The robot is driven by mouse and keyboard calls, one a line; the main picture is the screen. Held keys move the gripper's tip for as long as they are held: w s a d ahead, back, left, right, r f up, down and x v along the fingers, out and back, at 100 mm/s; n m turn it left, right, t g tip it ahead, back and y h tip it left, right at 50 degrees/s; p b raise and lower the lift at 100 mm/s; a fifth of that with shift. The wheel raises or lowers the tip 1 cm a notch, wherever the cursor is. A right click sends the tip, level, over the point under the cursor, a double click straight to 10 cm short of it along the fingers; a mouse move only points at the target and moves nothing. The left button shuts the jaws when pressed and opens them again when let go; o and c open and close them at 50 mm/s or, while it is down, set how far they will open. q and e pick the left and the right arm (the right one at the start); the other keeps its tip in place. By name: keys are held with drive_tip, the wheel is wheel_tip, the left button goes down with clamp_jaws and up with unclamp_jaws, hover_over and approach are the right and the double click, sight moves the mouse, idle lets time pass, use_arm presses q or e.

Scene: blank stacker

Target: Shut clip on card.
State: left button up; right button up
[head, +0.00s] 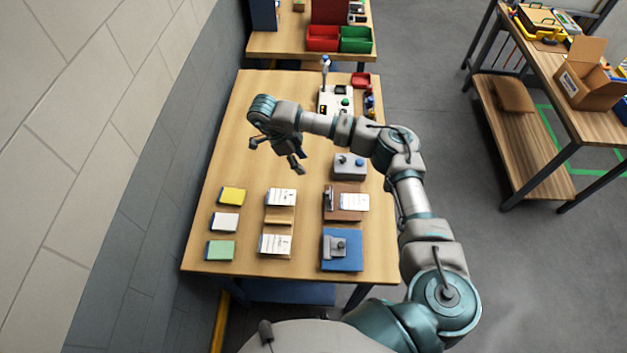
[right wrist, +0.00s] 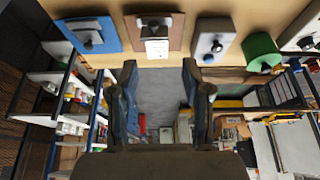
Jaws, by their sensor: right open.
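A brown board (head: 346,216) lies on the right part of the table, with a dark metal clip (head: 329,198) on its left side. The right wrist view also shows the clip (right wrist: 154,20) and the card (right wrist: 157,49) at the top. I cannot tell whether the clip's jaw touches the card. My right gripper (head: 276,156) is open and empty above the table, left of and farther back than the board. Its spread fingers (right wrist: 160,88) also show in the right wrist view. My left gripper is out of view.
A blue board with a grey fixture (head: 351,261) lies in front of the brown board, and a grey box with knobs (head: 350,173) behind it. Several paper stacks, including a yellow one (head: 232,195), lie to the left. The table's back left (head: 245,100) is bare.

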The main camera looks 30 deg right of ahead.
drive_tip(key=s+d+f, duration=0.2)
drive_tip(key=s+f, duration=0.1)
hover_over(324, 193)
drive_tip(key=w+a, duration=0.2)
drive_tip(key=a, duration=0.1)
wheel_tip(324, 193, down, 8)
drive_tip(key=f, duration=0.1)
drive_tip(key=s+d+f, duration=0.1)
drive_tip(key=s+d+f+p, duration=0.1)
drive_tip(key=shift+d+f, duration=0.15)
drive_tip(key=shift+f, duration=0.25)
drive_tip(key=shift+w+d+f, duration=0.15)
drive_tip(key=shift+d+f, duration=0.15)
drive_tip(key=shift+a, duration=0.2)
drive_tip(key=shift+a+r, duration=0.1)
drive_tip(key=shift+a, duration=0.15)
drive_tip(key=c, duration=0.8)
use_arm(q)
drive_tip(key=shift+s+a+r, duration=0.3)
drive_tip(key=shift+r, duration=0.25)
use_arm(e)
clamp_jaws()
